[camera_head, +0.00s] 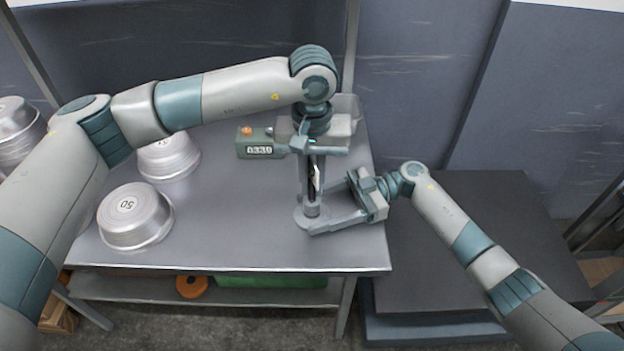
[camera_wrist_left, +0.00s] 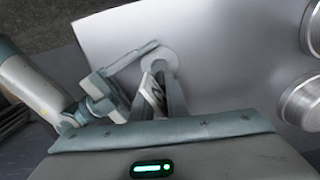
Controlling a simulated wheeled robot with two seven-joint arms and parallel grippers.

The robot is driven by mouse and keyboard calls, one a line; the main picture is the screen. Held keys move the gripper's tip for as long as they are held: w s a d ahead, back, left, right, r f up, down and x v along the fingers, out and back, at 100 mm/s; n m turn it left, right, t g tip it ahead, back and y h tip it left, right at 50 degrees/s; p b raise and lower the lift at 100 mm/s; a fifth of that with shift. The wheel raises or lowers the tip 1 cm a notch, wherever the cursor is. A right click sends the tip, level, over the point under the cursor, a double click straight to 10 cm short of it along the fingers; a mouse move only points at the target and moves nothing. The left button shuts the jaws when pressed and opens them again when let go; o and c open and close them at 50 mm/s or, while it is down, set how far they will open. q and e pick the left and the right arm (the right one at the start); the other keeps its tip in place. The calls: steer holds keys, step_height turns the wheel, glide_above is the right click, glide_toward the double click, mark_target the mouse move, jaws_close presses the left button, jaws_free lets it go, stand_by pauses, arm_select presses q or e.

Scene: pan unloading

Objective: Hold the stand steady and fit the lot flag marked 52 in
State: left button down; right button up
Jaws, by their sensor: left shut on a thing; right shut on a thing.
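The stand (camera_head: 301,218), a grey round base with a short upright socket, is on the metal table near its right edge. Its disc shows in the left wrist view (camera_wrist_left: 158,60). My right gripper (camera_head: 313,212) reaches in from the right and is shut on the stand low down. My left gripper (camera_head: 311,193) points down over the stand, shut on the lot flag (camera_head: 317,178). The flag is a pale plate with dark marks, seen between the fingers in the left wrist view (camera_wrist_left: 153,88); its number is not readable. Whether its lower end is inside the socket is hidden.
Upturned metal pans stand on the left of the table (camera_head: 225,235), one marked 50 (camera_head: 135,215). A green box with a number display (camera_head: 258,143) sits behind the stand. A dark platform (camera_head: 470,240) lies to the right. The table's middle front is clear.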

arm_select(q)
steer(key=shift+f, duration=0.4)
stand_by(0.3)
steer(key=c, duration=1.7)
jaws_free()
steer(key=shift+o, duration=0.2)
steer(key=shift+r, duration=0.15)
step_height(320, 180, up, 12)
steer(key=shift+f, duration=0.1)
arm_select(e)
steer(key=o, duration=0.9)
